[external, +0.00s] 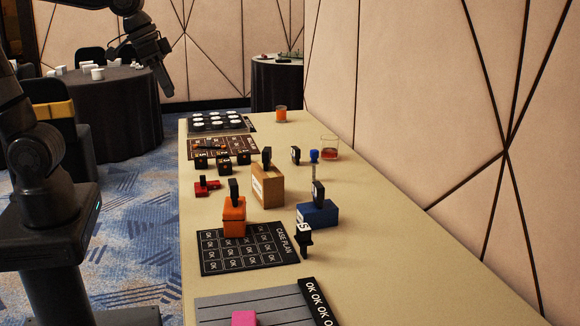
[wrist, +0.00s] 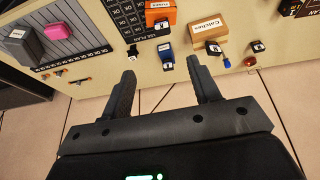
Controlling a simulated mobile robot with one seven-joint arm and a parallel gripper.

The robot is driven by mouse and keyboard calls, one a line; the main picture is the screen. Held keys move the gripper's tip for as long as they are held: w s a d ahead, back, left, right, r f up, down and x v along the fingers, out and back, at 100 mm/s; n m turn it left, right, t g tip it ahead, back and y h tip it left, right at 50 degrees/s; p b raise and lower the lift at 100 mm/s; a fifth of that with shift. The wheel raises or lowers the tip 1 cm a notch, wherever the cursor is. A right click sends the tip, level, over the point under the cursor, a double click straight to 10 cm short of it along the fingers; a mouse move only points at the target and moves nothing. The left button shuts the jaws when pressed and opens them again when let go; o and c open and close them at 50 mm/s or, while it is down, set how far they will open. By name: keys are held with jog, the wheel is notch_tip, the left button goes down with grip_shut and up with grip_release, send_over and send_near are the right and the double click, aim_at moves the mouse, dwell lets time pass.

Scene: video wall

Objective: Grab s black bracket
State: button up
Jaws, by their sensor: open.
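A small black bracket with a white S-like mark (external: 304,242) stands on the table just right of the black plan board in the external view. A small black piece that seems to be the same bracket (wrist: 132,51) shows in the wrist view, up and left of the gap between my fingers. Other upright black pieces stand on the orange box (external: 234,190), the wooden box (external: 266,157) and the blue block (external: 318,192). My gripper (external: 167,88) is in the air left of the table's far part. Its fingers (wrist: 162,72) are apart with nothing between them.
The beige table (external: 430,270) is bare at the front right. The black plan board (external: 248,248), a grey ribbed tray (external: 252,308) and a pink block (external: 244,318) lie nearer. A glass with red liquid (external: 329,147) stands near the panelled wall (external: 410,100).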

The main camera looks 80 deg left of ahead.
jog(key=w+d+f+g, duration=0.15)
jog(key=w+d, duration=0.25)
jog(key=w, duration=0.6)
jog(key=g, duration=0.3)
send_over(304, 225)
notch_tip(304, 225, down, 20)
notch_tip(304, 225, down, 10)
jog(key=shift+f, duration=0.25)
jog(key=shift+c, duration=0.6)
jog(key=c, duration=1.1)
